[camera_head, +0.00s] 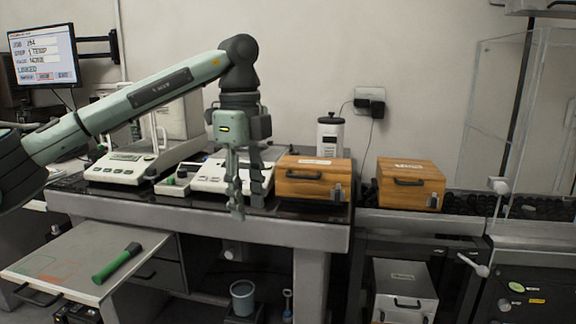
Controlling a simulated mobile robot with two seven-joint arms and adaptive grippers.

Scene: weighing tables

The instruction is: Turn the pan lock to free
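My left arm reaches in from the left, and its gripper (246,205) points down at the front edge of the weighing table (200,205). Its two fingers are apart with nothing visible between them. Behind the fingers stands a white balance (208,177), partly hidden by them. A second white balance (118,168) with a glass draft shield stands further left. A small white unit (172,187) with a green part sits between them. I cannot make out which part is the pan lock or its position. My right gripper is not in view.
Two wooden boxes (311,190) (411,196) with black handles stand right of the gripper. A white canister (330,135) is behind them. A pull-out board (45,262) holds a green-handled tool (112,266). A monitor (43,54) is at upper left; a clear enclosure (497,110) is at right.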

